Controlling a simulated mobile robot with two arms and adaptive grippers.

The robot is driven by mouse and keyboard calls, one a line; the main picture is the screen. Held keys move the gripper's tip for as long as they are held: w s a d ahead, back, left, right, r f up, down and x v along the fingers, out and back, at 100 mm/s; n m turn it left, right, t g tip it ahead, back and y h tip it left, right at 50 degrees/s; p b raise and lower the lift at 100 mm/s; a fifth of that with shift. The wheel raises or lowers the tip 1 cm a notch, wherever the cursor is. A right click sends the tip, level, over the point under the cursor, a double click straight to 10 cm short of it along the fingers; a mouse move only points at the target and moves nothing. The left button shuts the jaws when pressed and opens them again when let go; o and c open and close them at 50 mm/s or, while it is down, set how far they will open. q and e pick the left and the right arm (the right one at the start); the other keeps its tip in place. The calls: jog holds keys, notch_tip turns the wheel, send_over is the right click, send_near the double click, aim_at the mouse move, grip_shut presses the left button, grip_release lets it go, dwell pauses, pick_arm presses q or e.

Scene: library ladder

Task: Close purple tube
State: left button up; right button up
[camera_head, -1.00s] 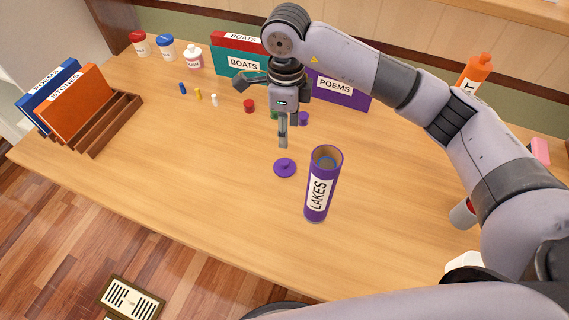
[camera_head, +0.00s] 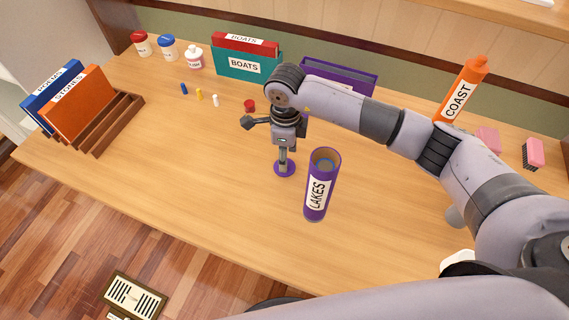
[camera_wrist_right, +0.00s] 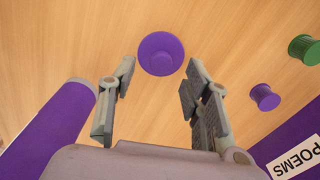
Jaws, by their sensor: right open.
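The purple tube (camera_head: 319,190), labelled LAKES, stands upright on the table with its top open. Its purple lid (camera_head: 279,171) lies on the table just left of the tube, partly hidden by my right gripper (camera_head: 284,171). In the right wrist view the lid (camera_wrist_right: 161,54) lies ahead of and between the fingers of my open, empty right gripper (camera_wrist_right: 158,95). The tube (camera_wrist_right: 58,125) shows at the left edge there, beside the left finger. My left gripper is not in view.
An orange COAST tube (camera_head: 461,91) stands at the back right. A teal BOATS box (camera_head: 245,65) and a purple box (camera_head: 340,76) stand at the back. A brown rack (camera_head: 112,122) with books is at left. The table's front is clear.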

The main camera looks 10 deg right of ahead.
jog(key=shift+f, duration=1.55)
jog(key=shift+c, duration=0.6)
jog(key=c, duration=0.8)
jog(key=shift+r, duration=0.1)
notch_tip(320, 180, up, 20)
jog(key=b, duration=0.2)
